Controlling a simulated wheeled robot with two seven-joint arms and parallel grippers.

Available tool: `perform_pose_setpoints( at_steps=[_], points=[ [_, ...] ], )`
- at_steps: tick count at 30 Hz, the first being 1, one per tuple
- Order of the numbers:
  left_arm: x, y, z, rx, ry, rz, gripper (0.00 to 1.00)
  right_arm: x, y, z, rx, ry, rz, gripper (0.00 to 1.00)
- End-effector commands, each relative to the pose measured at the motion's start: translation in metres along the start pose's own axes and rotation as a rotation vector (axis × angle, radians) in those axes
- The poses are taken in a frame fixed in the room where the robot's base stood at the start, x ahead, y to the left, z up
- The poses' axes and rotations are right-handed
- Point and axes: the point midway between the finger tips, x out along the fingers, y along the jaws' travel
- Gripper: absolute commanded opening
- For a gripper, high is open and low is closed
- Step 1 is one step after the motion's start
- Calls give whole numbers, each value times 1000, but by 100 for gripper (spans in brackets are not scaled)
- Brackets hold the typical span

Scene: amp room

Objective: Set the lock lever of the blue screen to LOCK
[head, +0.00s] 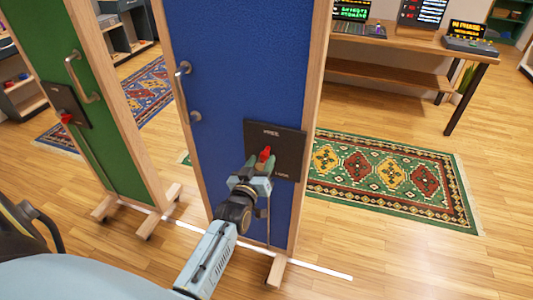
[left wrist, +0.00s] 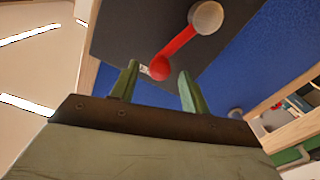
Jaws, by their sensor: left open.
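The blue screen (head: 225,60) stands upright in a wooden frame. A dark plate (head: 285,140) on it reads FREE near its top and LOCK at its lower right. The red lock lever (head: 265,153) is on this plate, partly hidden by my gripper in the head view. In the left wrist view the lever (left wrist: 178,48) runs from a grey pivot to a red knob. My left gripper (head: 254,172) is open at the plate. In the left wrist view its fingertips (left wrist: 157,76) lie on either side of the knob; contact is not clear. My right gripper is not in view.
A green screen (head: 45,45) with its own red lever (head: 66,117) stands to the left. The blue screen has a metal handle (head: 183,90) left of the plate. A green patterned rug (head: 390,175) and a wooden desk (head: 430,45) with devices are to the right.

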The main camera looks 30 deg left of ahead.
Motion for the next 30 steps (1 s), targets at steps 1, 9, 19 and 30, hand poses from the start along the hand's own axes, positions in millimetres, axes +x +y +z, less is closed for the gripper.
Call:
perform_pose_setpoints(
  at_steps=[1,9,19,30],
  points=[
    [12,0,0,0,2,1,46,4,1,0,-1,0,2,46],
    [48,-1,1,0,-1,-1,46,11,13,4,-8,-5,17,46],
    [56,0,0,0,-2,-1,46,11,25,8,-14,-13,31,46],
    [55,0,1,1,-2,-1,9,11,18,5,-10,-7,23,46]
  ],
)
